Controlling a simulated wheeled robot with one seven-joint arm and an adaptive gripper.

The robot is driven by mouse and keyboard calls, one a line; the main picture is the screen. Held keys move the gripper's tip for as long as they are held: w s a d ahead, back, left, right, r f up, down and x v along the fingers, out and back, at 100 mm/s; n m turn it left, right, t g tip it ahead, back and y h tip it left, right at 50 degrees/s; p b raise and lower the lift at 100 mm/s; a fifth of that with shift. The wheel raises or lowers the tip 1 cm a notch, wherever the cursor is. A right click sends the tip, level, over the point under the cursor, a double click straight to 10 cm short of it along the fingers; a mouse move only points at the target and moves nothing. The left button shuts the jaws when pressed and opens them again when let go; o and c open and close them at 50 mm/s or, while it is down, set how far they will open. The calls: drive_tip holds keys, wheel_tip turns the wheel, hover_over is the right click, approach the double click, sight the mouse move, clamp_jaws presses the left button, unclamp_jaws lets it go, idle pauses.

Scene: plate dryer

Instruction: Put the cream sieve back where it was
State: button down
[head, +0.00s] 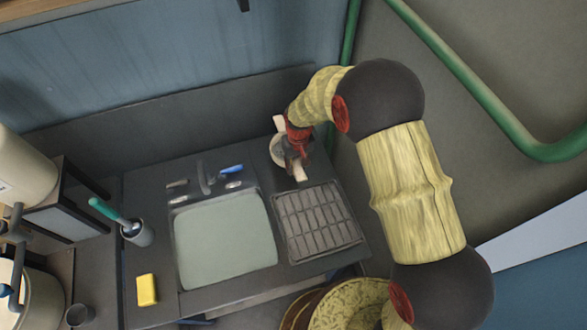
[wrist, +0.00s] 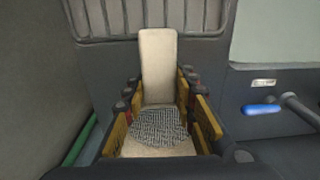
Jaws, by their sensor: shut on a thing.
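The cream sieve (head: 277,150) is in my gripper (head: 296,150), at the back right of the counter beyond the ribbed rack in the head view. In the wrist view, the sieve's flat cream handle (wrist: 158,62) points toward the ribbed rack and its grey mesh patch (wrist: 155,126) lies between the fingers. My gripper (wrist: 160,88) is shut on the sieve, with one finger on each side. My gripper covers part of the sieve in the head view. I cannot tell whether the sieve touches the counter.
The ribbed rack (head: 318,222) lies right of the sink (head: 222,240). A tap (head: 206,178) with a blue handle (head: 232,169) stands behind the sink. A holder with a green-handled brush (head: 138,233) and a yellow sponge (head: 147,290) are left. A green rail (head: 480,90) runs at right.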

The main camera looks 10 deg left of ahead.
drive_tip(key=w+f, duration=0.1)
drive_tip(key=w+a+f, duration=0.1)
drive_tip(key=f, duration=0.1)
drive_tip(key=w+f, duration=0.1)
drive_tip(key=shift+w+a+f, duration=0.15)
drive_tip(key=shift+a+f, duration=0.1)
drive_tip(key=shift+f, duration=1.55)
drive_tip(key=shift+f, duration=0.2)
drive_tip(key=c, duration=1.5)
unclamp_jaws()
drive_tip(key=shift+c, duration=0.2)
drive_tip(key=shift+o, duration=0.4)
wheel_tip(320, 180, up, 12)
drive_tip(key=shift+d+r, duration=0.1)
drive_tip(key=shift+r, duration=0.05)
